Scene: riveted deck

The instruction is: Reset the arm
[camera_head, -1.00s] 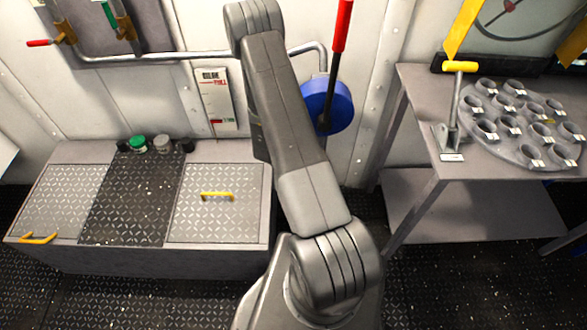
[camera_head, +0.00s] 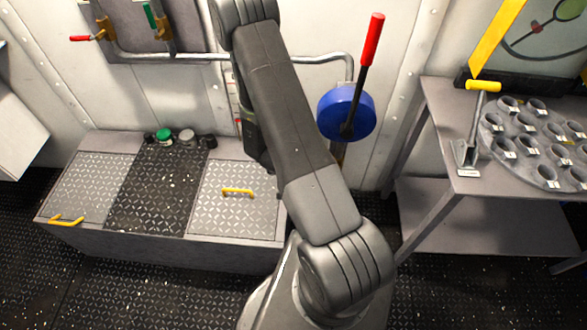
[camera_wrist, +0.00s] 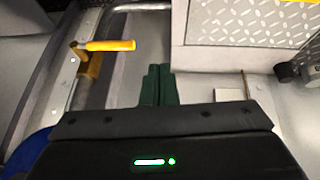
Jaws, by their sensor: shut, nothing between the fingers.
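My arm (camera_head: 285,130) rises through the middle of the head view, bent at the top. My gripper lies out of sight there. In the wrist view, my gripper (camera_wrist: 158,84) shows as two dark green fingers pressed side by side. They are shut and empty. Nothing is seen touching them.
A blue disc (camera_head: 346,112) with a red-handled lever (camera_head: 371,40) stands just right of my arm. A low chest (camera_head: 150,242) with patterned lids is at left. A bench (camera_head: 437,98) at right carries a yellow-handled lever (camera_head: 483,86) and a round tray of cups (camera_head: 488,135).

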